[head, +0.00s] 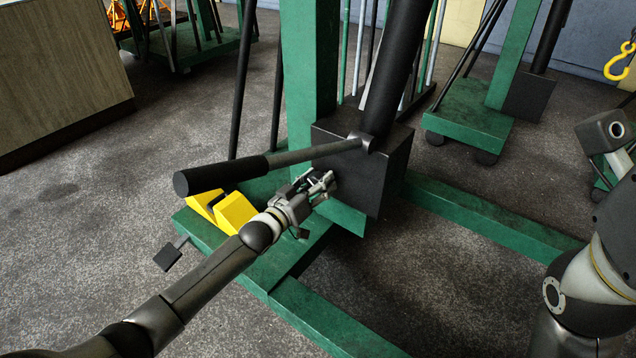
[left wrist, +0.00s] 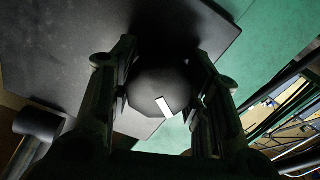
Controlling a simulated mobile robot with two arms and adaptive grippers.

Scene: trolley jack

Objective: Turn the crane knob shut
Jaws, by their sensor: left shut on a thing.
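In the left wrist view the crane knob (left wrist: 160,88) is a dark round knob with a white mark on its face. It sits between the two fingers of my left gripper (left wrist: 165,100), which is shut on it. In the head view my left gripper (head: 325,184) is at the front of the crane's black pump block (head: 372,178), below the pump handle, and hides the knob there. The block stands at the foot of the crane's green post (head: 310,60). My right arm shows at the right edge, but I see no right gripper.
The pump handle (head: 222,175) sticks out left, just above my left gripper. A yellow block (head: 236,212) lies on the crane's green base (head: 335,325) beside my left arm. Another green crane base (head: 468,125) stands behind right. A wooden cabinet (head: 65,75) is far left. Bare floor lies left.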

